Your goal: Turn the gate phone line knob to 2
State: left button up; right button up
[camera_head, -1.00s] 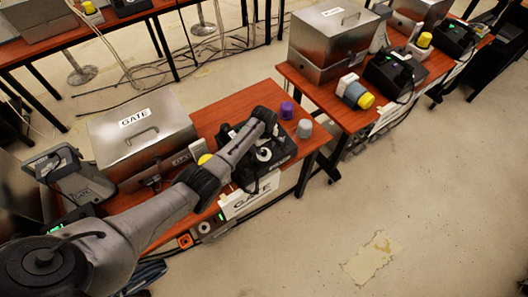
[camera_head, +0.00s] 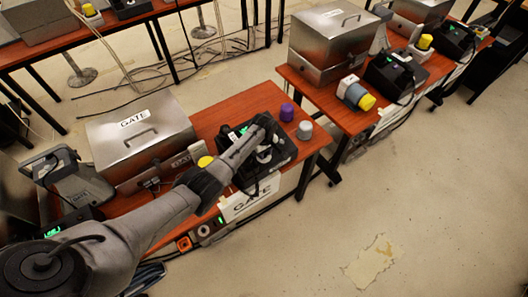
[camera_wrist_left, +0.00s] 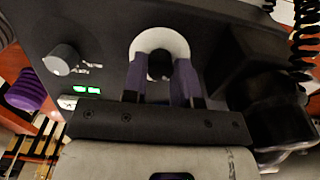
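The gate phone (camera_head: 275,160) is a black unit at the right end of the near red table, above a white GATE sign (camera_head: 250,200). In the left wrist view its dark panel carries a white ring (camera_wrist_left: 176,37) with a dark round centre (camera_wrist_left: 159,66), and a grey knob (camera_wrist_left: 61,60) with small markings beside it; I cannot read its setting. A green display (camera_wrist_left: 87,89) is lit. My left gripper (camera_head: 260,135) is at the phone. In the wrist view its two fingers (camera_wrist_left: 159,80) stand apart on either side of the dark centre; contact is unclear. My right gripper is out of view.
A purple cylinder (camera_head: 287,112) and a grey one (camera_head: 305,130) stand right of the phone. A metal GATE box (camera_head: 142,143) and a yellow-topped object (camera_head: 205,161) are to the left. A coiled cord (camera_wrist_left: 304,35) hangs beside the phone. The floor in front is clear.

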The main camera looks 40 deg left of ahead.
pick_arm(q)
jog(key=c, duration=0.4)
jog(key=m+p, duration=0.1)
jog(key=m, duration=0.2)
jog(key=shift+g, duration=0.3)
jog(key=m, duration=0.3)
jog(key=shift+w+m+y, duration=0.1)
jog(key=shift+m+y, duration=0.2)
jog(key=shift+m, duration=0.5)
jog(key=o, duration=0.9)
jog(key=shift+o, duration=0.2)
